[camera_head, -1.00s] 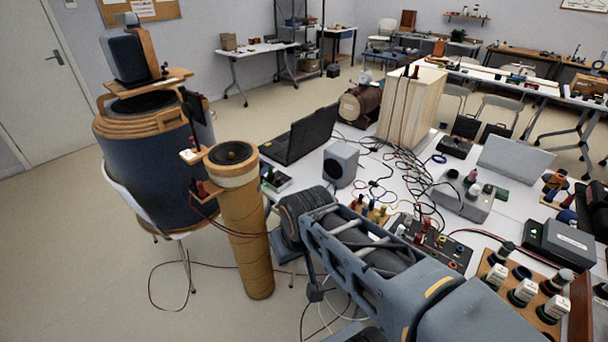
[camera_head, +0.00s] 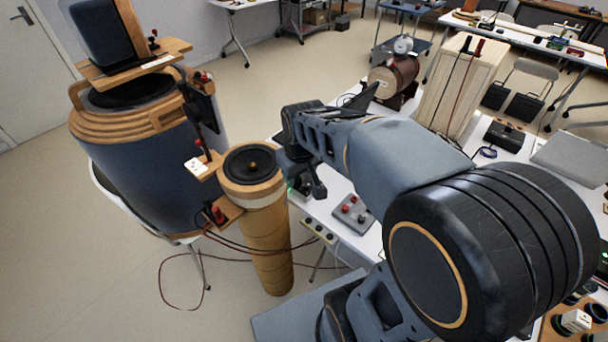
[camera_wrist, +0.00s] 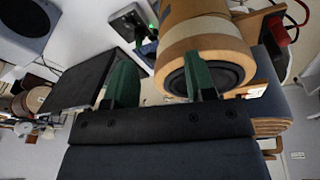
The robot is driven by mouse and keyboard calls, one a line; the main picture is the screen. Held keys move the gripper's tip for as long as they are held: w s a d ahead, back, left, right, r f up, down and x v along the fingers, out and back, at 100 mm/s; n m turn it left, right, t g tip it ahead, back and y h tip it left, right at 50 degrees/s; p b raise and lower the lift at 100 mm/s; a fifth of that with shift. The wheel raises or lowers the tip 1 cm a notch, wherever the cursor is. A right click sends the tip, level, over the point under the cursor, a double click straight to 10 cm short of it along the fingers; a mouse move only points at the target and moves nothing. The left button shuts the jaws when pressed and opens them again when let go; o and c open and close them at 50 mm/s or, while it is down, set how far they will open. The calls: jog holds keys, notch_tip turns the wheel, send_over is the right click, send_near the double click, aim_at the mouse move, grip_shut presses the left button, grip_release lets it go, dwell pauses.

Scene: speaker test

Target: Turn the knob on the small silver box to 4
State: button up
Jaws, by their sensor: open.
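My gripper (camera_wrist: 160,72) is open and empty in the wrist view, its two green fingers apart. A tan column speaker with a black cone (camera_wrist: 222,70) shows just beyond the right finger; I cannot tell whether they touch. A small grey box (camera_wrist: 130,22) with dark parts on top lies beyond the fingers, near a green light (camera_wrist: 147,50). In the head view, a small grey box (camera_head: 352,213) with red and dark parts on top sits on the white table below my arm. I cannot tell a knob, its setting, or which box is the silver one.
The tan column (camera_head: 266,225) stands beside my gripper end, with a large blue drum-shaped speaker (camera_head: 140,180) to its left. Cables run between them.

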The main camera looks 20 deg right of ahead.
jog(key=w+d+f+n+g+p, duration=0.1)
jog(key=w+d+f, duration=0.1)
jog(key=w, duration=0.2)
jog(key=w+d+f+n+p, duration=0.1)
jog(key=w+d, duration=0.2)
jog(key=w, duration=0.2)
jog(key=n+g+p, duration=0.1)
jog(key=p, duration=0.1)
send_over(307, 185)
notch_tip(307, 185, down, 6)
notch_tip(307, 185, down, 13)
jog(key=shift+r+p, duration=0.1)
jog(key=shift+p, duration=0.8)
jog(key=shift+f, duration=0.85)
jog(key=shift+c, duration=0.3)
